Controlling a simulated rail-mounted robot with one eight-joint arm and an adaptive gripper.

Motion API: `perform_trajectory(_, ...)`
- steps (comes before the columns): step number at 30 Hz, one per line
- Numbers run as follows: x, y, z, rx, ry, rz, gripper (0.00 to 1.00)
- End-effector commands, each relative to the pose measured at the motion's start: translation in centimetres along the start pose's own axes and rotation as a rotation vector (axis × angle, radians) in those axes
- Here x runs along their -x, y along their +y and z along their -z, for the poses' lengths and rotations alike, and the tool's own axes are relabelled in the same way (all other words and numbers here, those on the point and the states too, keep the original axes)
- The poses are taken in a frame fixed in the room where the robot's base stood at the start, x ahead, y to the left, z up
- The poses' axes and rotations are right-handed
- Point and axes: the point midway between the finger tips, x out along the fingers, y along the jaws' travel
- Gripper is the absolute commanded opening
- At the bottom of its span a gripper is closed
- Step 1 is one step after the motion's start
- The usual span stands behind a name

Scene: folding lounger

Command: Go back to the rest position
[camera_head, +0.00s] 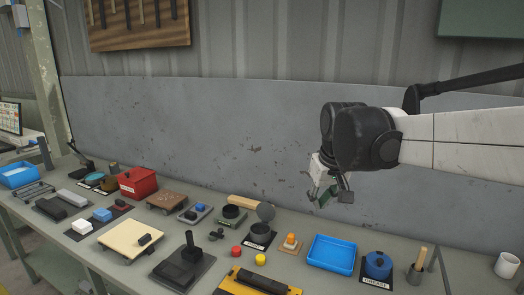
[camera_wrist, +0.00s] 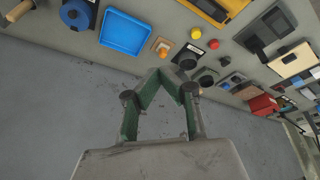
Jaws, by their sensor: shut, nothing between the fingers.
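My gripper (camera_head: 326,196) hangs at the end of my white and black arm, in front of the grey wall panel and above the back of the bench. In the wrist view my gripper (camera_wrist: 160,76) shows its two green-lined fingers meeting at the tips, with nothing between them. It touches nothing that I can see. The bench (camera_head: 215,262) runs below it, with many items laid out.
A blue lidded pot (camera_head: 378,265) and white mug (camera_head: 507,265) stand right. A red box (camera_head: 138,184) stands left. The air around my gripper looks clear.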

Motion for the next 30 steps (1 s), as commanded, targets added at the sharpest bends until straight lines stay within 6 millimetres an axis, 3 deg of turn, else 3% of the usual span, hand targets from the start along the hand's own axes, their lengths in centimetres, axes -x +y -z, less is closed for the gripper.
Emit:
perform_trajectory(1, 0.5, 0.1, -1.7, -0.013, 0.014, -0.004, 0.00)
perform_trajectory(10, 2.1, 0.4, -10.1, -0.091, 0.093, -0.027, 0.00)
perform_trajectory(21, 1.1, 0.0, -20.5, -0.183, 0.192, -0.053, 0.00)
perform_trajectory(25, 0.3, -0.2, -23.3, -0.209, 0.220, -0.059, 0.00)
perform_trajectory(30, -0.5, -0.3, -25.3, -0.228, 0.241, -0.064, 0.00)
